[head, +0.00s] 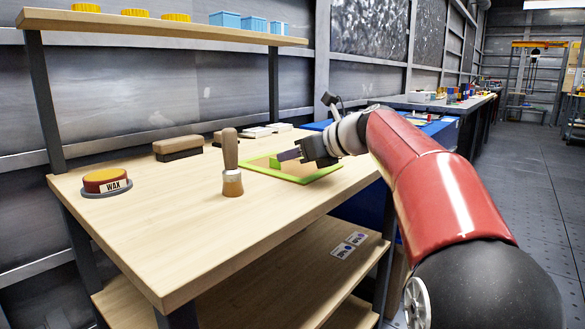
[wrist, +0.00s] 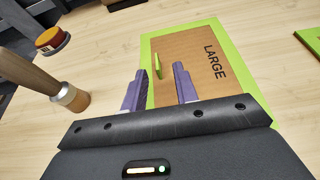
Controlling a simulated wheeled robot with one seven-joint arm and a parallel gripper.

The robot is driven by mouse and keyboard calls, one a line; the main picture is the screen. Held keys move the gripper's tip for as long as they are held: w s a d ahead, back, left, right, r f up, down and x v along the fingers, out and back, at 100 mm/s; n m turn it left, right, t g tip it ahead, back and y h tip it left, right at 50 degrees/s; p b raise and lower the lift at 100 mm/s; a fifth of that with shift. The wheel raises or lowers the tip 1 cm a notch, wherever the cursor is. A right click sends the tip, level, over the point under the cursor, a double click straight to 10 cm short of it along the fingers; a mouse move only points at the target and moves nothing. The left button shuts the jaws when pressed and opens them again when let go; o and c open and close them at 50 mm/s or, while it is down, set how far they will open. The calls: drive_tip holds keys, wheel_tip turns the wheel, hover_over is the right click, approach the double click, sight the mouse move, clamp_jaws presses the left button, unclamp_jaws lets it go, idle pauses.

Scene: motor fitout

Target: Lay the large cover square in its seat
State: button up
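A brown panel marked LARGE (wrist: 212,72) lies flat on the workbench inside a bright green border (wrist: 146,50). I cannot tell whether the border is part of the cover or its seat. A small upright green tab (wrist: 157,66) stands on the panel. My gripper (wrist: 158,86) has its two purple fingers apart, with nothing between the tips; the tab is just beyond them. In the head view the green border (head: 318,177) shows on the bench's right part, with my gripper (head: 285,156) low over it and hiding part of the panel.
A wooden-handled brush (head: 231,165) stands upright left of the panel. A WAX tin (head: 106,182) and a brush block (head: 178,148) lie farther left and back. Another green-edged piece (wrist: 311,39) lies at the right in the wrist view. The bench's front left is clear.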

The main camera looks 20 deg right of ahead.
sight(267, 164)
drive_tip(key=x, duration=0.4)
drive_tip(key=shift+a+f, duration=0.15)
drive_tip(key=shift+a, duration=0.1)
drive_tip(key=shift+c, duration=0.3)
clamp_jaws()
